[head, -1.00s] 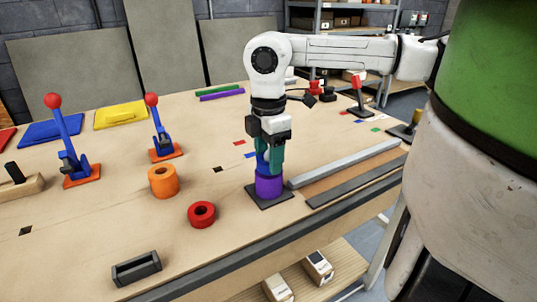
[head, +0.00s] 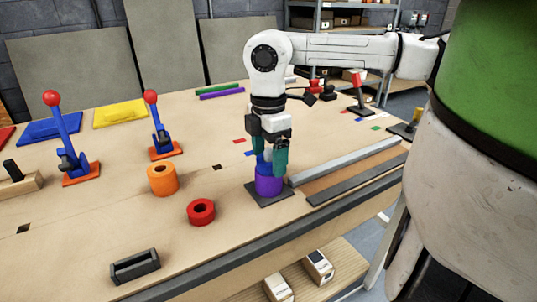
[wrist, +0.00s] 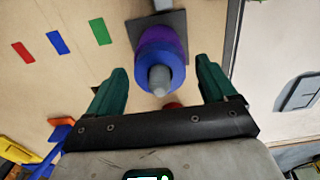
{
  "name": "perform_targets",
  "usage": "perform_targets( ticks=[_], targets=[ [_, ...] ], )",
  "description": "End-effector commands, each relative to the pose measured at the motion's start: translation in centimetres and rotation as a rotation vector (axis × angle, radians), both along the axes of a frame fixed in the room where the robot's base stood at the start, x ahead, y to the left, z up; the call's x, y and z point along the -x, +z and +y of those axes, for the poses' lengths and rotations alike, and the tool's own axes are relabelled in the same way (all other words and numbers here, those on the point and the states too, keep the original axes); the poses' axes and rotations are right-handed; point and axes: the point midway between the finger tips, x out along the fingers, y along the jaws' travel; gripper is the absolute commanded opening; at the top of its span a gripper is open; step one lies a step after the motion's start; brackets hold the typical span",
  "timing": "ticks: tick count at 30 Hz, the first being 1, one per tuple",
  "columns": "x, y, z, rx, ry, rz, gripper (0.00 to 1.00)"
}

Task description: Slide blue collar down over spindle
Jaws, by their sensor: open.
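The blue collar (wrist: 171,62) sits around the grey spindle (wrist: 159,79), on top of the purple collar (head: 268,185). The stack stands on a dark square base plate (head: 282,200) near the table's front right. In the head view the blue collar (head: 264,169) shows just above the purple one, partly behind a finger. My gripper (head: 270,160) is open, its green fingers apart on either side of the stack. In the wrist view my gripper (wrist: 161,88) has clear gaps between both fingers and the blue collar.
An orange collar (head: 162,186) and a red collar (head: 201,219) stand on the table to the left. A dark open holder (head: 136,267) lies near the front edge. Grey and dark rails (head: 345,163) run just right of the base plate. Levers stand farther left.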

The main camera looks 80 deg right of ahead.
Motion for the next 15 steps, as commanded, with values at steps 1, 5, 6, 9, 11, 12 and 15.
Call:
perform_targets(
  ticks=[1, 5, 6, 9, 11, 12, 15],
  targets=[
    [0.0, 0.5, -0.1, 0.004, -0.001, 0.000, 0.85],
    [0.0, 2.5, -0.1, 0.005, -0.001, 0.000, 0.85],
    [0.0, 3.3, -0.1, 0.006, -0.002, 0.000, 0.85],
    [0.0, 5.3, -0.1, 0.006, -0.002, -0.001, 0.85],
    [0.0, 6.4, -0.1, 0.006, -0.002, 0.000, 0.85],
    [0.0, 7.2, -0.1, 0.004, -0.001, 0.000, 0.85],
    [0.0, 8.7, -0.1, 0.004, -0.002, 0.000, 0.85]
  ],
)
